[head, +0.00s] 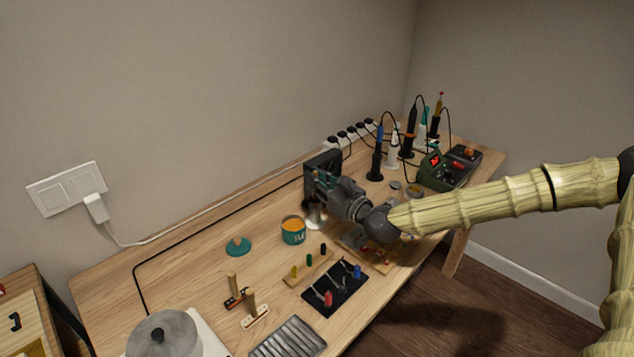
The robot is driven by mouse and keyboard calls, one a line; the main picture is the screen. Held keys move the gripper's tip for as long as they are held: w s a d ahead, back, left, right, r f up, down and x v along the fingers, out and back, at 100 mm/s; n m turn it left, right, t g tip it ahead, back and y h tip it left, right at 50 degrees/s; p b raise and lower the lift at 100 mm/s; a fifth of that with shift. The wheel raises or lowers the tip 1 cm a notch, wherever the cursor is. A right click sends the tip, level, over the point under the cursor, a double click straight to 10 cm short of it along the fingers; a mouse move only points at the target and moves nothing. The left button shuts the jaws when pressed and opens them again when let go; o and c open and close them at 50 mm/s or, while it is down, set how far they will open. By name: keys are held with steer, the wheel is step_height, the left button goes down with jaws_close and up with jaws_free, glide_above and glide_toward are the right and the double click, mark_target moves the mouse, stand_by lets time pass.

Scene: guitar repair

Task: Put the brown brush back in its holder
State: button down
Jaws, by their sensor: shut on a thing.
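My gripper (318,190) is over the back middle of the workbench, beside and above an orange-filled green can. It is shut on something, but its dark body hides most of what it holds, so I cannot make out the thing. I cannot pick out the brown brush for certain. A pale, rounded object (315,217) stands just below the gripper; I cannot tell whether they touch. A wooden strip (297,281) with small yellow, green and black pieces lies in front. Another wooden board (382,266) is partly hidden under my arm. I cannot tell which is the brush holder.
The green can (293,231) stands open, near a teal disc (238,246). Two wooden-handled tools (251,308) stand at front left. A black mat (336,289) holds small tools. Several upright soldering tools (376,163) and a green device (444,172) crowd the right end.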

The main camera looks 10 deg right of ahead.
steer(key=shift+f, duration=0.15)
steer(key=shift+f+b, duration=0.6)
steer(key=shift+b, duration=0.35)
steer(key=c, duration=1.3)
jaws_free()
steer(key=shift+c, duration=0.2)
steer(key=o, duration=0.6)
steer(key=shift+o, duration=0.2)
steer(key=shift+r, duration=0.1)
steer(key=shift+r+p, duration=2)
steer(key=shift+r, duration=3.35)
